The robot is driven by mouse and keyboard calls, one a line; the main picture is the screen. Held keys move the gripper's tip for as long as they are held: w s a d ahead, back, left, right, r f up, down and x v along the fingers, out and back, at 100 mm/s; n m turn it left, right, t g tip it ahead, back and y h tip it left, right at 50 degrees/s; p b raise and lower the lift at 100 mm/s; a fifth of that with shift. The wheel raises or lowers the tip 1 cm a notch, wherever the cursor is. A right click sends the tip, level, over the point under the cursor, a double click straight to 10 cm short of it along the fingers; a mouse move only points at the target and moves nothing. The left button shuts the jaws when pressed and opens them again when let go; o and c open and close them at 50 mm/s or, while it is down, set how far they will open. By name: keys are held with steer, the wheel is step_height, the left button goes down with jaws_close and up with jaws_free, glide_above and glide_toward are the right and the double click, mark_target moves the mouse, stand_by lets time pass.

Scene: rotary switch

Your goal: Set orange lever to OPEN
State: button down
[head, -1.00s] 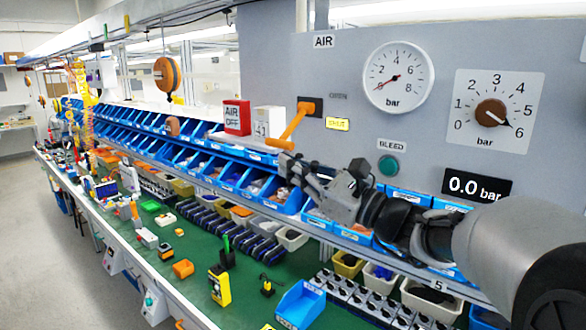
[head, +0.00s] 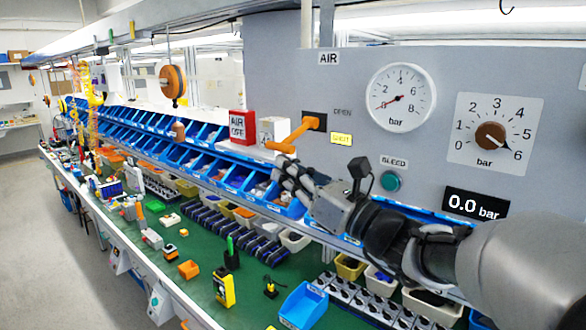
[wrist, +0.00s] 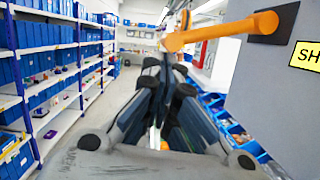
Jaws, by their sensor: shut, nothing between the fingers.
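The orange lever (head: 300,131) sticks out from a black mount (head: 314,121) on the grey panel, with its handle end toward the lower left. A grey OPEN label (head: 342,112) and a yellow SHUT label (head: 341,139) stand to its right. My gripper (head: 281,166) is just below the handle, its fingers shut with nothing held. In the wrist view the fingers (wrist: 166,68) meet below and left of the lever (wrist: 222,30), which crosses the top right. Whether a fingertip touches the handle, I cannot tell.
The panel (head: 280,85) carries a gauge (head: 400,97), a brown knob (head: 490,135) and a green BLEED button (head: 392,181). A red AIR OFF box (head: 242,127) and blue bins (head: 238,172) lie behind and left. The green bench (head: 190,235) is below.

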step_height(320, 180, up, 11)
steer(key=s+a+m+t+h+p, duration=0.1)
steer(key=m+h+p, duration=0.1)
steer(key=m+p, duration=0.7)
steer(key=shift+s+h+p, duration=0.2)
steer(key=shift+h+p, duration=0.1)
steer(key=shift+p, duration=0.65)
